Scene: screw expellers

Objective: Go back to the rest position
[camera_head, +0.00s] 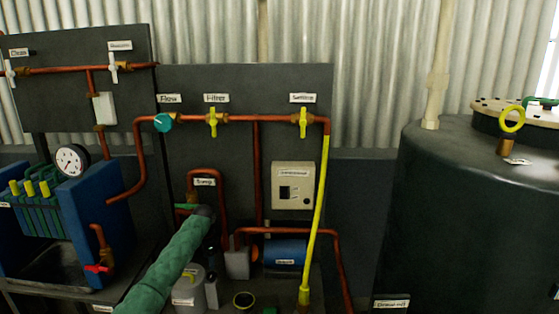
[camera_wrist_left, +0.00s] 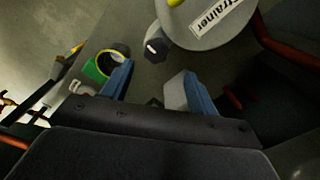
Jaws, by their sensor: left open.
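My left arm, in a green sleeve (camera_head: 165,262), reaches in from the bottom of the head view toward the pipework below the dark panel. Its dark end is near the sump label (camera_head: 204,182); I cannot make out the fingers clearly there. In the left wrist view my left gripper (camera_wrist_left: 156,74) has two blue fingers spread apart with nothing between them. My right gripper is in neither view.
Copper pipes and yellow valves (camera_head: 213,122) line the dark panel (camera_head: 240,85). A large dark tank (camera_head: 470,220) stands at right.

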